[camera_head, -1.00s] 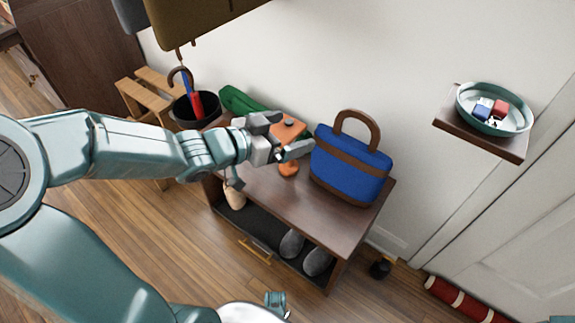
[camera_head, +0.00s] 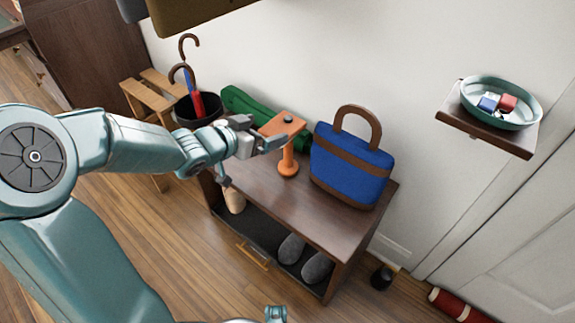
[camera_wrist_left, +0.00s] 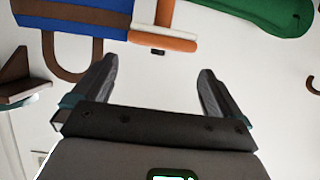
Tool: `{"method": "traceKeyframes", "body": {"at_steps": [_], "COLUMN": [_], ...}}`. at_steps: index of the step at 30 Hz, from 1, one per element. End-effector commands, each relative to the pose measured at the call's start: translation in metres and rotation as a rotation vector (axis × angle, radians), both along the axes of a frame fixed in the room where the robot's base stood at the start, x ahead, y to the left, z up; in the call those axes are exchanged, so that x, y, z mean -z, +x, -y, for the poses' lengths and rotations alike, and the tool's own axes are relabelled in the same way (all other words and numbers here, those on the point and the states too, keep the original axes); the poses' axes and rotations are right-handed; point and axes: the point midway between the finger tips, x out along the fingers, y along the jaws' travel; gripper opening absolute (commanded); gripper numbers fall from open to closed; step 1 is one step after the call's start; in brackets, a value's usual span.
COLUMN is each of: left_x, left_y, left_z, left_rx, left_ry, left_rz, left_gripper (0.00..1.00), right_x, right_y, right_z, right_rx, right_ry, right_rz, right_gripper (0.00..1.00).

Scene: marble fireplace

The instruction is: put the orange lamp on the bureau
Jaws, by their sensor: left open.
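The orange lamp (camera_head: 288,167) stands upright on the dark wooden bench (camera_head: 335,218), left of the blue bag. Its flat orange head is partly behind my left gripper (camera_head: 262,134). That gripper is open and empty, beside the lamp's upper part and apart from its stem. In the left wrist view, the lamp (camera_wrist_left: 170,38) shows upside down beyond the open fingers (camera_wrist_left: 153,88), with nothing between them. A tall dark wood piece (camera_head: 75,50) stands at the upper left; I cannot tell whether it is the bureau.
A blue bag (camera_head: 345,172) and a rolled green item (camera_head: 240,101) are on the bench. A black umbrella holder (camera_head: 188,113) and a wooden stool (camera_head: 148,95) stand left. A wall shelf (camera_head: 470,130) holds a teal bowl (camera_head: 480,112). Grey slippers (camera_head: 315,266) lie below the bench top.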

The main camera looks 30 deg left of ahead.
Motion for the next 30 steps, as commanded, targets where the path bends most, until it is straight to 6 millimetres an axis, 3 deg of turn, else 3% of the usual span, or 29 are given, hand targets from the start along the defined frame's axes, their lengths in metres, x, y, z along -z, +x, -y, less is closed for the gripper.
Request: {"method": "traceKeyframes", "body": {"at_steps": [3, 10, 18, 26, 27, 30], "left_x": [0.011, 0.017, 0.031, 0.029, 0.029, 0.03], "left_y": [0.019, 0.036, 0.074, 0.078, 0.078, 0.078], "left_z": [0.003, 0.006, 0.009, 0.009, 0.009, 0.009], "left_rx": [0.002, 0.001, 0.001, -0.001, -0.001, -0.001], "left_ry": [-0.001, 0.0, 0.0, 0.0, 0.0, 0.0], "left_rz": [0.0, 0.001, 0.0, 0.0, 0.0, 0.0], "left_gripper": [1.0, 1.0, 1.0, 1.0, 0.97, 0.64], "right_x": [0.011, 0.018, 0.037, 0.036, 0.036, 0.036], "right_y": [0.002, 0.004, 0.01, 0.011, 0.011, 0.011], "right_z": [0.002, 0.004, 0.007, 0.007, 0.007, 0.007], "right_rx": [0.008, 0.014, 0.028, 0.028, 0.028, 0.028], "right_ry": [-0.002, -0.003, -0.007, -0.008, -0.008, -0.008], "right_rz": [0.004, 0.007, 0.023, 0.027, 0.027, 0.027], "right_gripper": [0.43, 0.43, 0.43, 0.43, 0.43, 0.43]}}
